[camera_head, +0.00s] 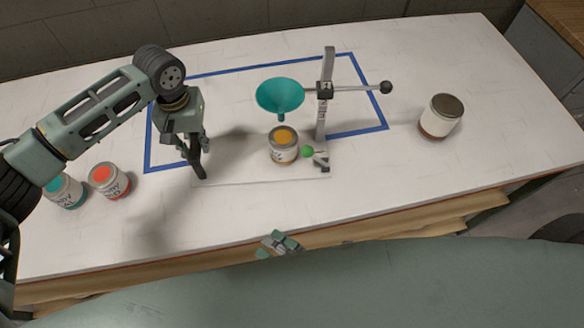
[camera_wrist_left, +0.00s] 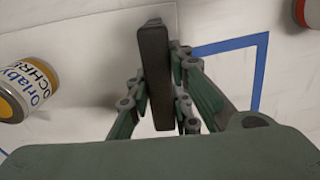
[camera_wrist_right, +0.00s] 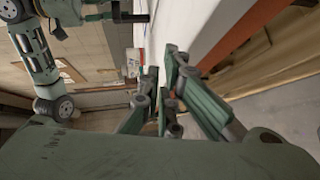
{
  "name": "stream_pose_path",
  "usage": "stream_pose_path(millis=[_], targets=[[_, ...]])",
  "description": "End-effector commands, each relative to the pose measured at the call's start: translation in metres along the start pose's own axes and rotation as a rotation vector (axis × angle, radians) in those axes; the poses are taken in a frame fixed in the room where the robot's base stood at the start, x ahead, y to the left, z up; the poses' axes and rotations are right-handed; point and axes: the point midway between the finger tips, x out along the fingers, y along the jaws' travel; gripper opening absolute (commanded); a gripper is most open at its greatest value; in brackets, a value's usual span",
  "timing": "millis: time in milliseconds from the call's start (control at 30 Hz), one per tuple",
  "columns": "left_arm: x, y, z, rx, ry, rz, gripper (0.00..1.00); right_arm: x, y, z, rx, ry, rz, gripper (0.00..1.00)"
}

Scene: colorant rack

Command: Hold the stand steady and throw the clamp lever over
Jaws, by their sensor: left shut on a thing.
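The stand is a pale base plate (camera_head: 250,175) with an upright grey post (camera_head: 327,70). The post carries a teal funnel (camera_head: 280,93) and a rod ending in a black ball (camera_head: 386,87). A small green-tipped lever (camera_head: 307,151) sits by the post's foot at the plate's right side; it seems to be the clamp lever. My left gripper (camera_head: 197,158) is shut on a dark upright bar (camera_wrist_left: 153,80) at the plate's left end. My right gripper (camera_head: 283,243) is low at the table's front edge, apart from the stand. Its fingers (camera_wrist_right: 161,72) look slightly open and empty.
An ochre-topped can (camera_head: 284,146) stands on the plate below the funnel. A red can (camera_head: 110,181) and a teal can (camera_head: 65,190) stand at the left, near my left arm. Blue tape (camera_head: 147,140) borders the stand's area. The front right table is clear.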

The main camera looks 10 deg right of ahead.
Motion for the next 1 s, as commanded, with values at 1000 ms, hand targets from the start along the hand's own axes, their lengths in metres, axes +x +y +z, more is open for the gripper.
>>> stream_pose_path(millis=[1000], targets=[[-0.001,0.000,0.000,0.000,0.002,0.001,0.00,0.021,0.052,0.103,-0.380,-0.390,-0.025,0.00]])
